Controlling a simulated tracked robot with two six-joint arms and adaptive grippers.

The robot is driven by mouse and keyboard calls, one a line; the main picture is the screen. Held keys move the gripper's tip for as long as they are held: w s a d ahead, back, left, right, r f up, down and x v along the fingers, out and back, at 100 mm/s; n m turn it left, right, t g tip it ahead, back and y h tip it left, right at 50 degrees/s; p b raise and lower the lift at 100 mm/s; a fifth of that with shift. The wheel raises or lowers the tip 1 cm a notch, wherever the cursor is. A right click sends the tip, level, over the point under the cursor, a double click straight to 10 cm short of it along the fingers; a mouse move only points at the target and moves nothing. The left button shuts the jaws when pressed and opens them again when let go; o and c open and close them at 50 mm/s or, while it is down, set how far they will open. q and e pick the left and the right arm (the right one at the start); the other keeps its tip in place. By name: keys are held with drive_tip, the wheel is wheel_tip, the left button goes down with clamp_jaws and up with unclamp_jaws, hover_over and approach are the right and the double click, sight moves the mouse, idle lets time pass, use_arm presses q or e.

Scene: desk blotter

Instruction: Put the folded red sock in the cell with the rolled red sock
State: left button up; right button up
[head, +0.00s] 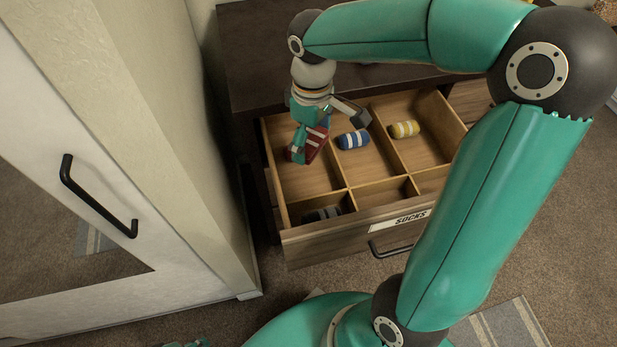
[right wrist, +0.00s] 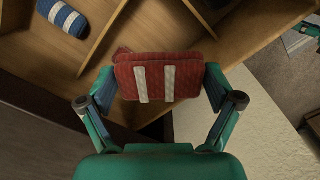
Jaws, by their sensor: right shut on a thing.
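My right gripper (head: 312,150) is shut on the folded red sock (head: 316,142), above the drawer's back left cell (head: 315,180). In the right wrist view the folded red sock (right wrist: 155,78) has two pale stripes and sits between the fingers of my right gripper (right wrist: 158,90). Darker red cloth shows around its edges. I cannot tell whether that is its own lower layer or another sock. I cannot make out a separate rolled red sock. A teal bit at the bottom edge of the head view seems to be my left gripper (head: 187,344), mostly cut off.
The open drawer (head: 340,228) has wooden dividers. A blue striped sock (head: 353,139) lies in the back middle cell, a yellow striped one (head: 404,129) in the back right cell. A dark grey sock (head: 322,213) lies in the front left cell. A pale cabinet (head: 190,200) stands close left.

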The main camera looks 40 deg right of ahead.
drive_tip(key=b, duration=0.2)
hover_over(310, 186)
wheel_tip(310, 186, down, 9)
drive_tip(key=shift+r, duration=0.2)
drive_tip(key=shift+f+b, duration=0.8)
drive_tip(key=shift+f, duration=2.1)
drive_tip(key=shift+f, duration=0.1)
drive_tip(key=o, duration=0.6)
drive_tip(key=shift+o, duration=0.2)
drive_tip(key=shift+r, duration=0.45)
wheel_tip(310, 186, up, 11)
drive_tip(key=p, duration=0.3)
drive_tip(key=shift+r, duration=0.2)
